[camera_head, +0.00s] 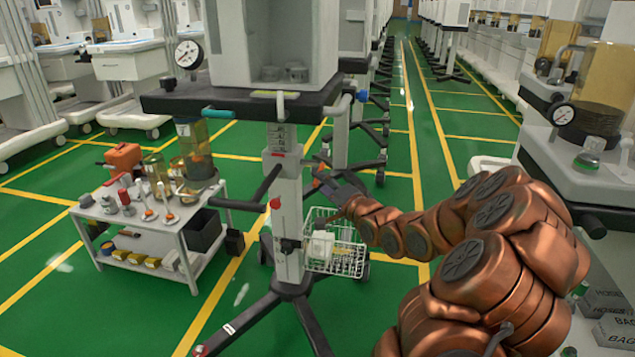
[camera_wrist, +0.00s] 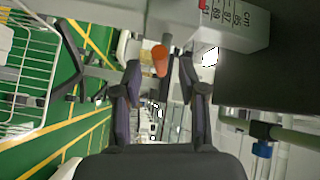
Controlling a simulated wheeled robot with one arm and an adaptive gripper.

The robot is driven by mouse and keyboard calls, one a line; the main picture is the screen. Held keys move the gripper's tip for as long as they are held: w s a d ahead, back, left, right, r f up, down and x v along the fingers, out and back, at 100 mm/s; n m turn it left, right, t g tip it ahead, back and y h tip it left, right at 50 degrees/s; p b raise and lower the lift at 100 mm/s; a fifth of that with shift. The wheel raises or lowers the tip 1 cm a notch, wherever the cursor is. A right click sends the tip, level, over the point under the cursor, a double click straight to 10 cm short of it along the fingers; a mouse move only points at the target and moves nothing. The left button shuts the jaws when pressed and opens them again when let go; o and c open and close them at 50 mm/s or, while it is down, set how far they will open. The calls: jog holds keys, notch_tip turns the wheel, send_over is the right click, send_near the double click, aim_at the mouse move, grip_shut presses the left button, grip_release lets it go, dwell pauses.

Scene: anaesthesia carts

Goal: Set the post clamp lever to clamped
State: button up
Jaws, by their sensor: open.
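The post (camera_head: 288,225) stands upright under the cart top, with a centimetre scale that also shows in the wrist view (camera_wrist: 235,25). An orange-tipped lever (camera_wrist: 160,60), apparently the post clamp lever, lies between my gripper's fingertips in the wrist view. In the head view its orange end (camera_head: 318,171) shows just right of the post. My gripper (camera_wrist: 160,78) is open, with one dark finger on each side of the orange tip and visible gaps. In the head view my gripper (camera_head: 328,178) reaches the post's right side. The lever's pivot is not clearly visible.
A wire basket (camera_head: 345,258) hangs on the post below my gripper. The dark cart top (camera_head: 235,100) overhangs above. A white side trolley (camera_head: 150,225) with several items stands left. Dark base legs (camera_head: 240,322) spread over the floor. The green aisle behind is open.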

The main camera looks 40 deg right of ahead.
jog(key=shift+w+d+b, duration=0.1)
jog(key=shift+w+b, duration=0.4)
jog(key=shift+w, duration=1.5)
jog(key=shift+c, duration=0.2)
grip_shut()
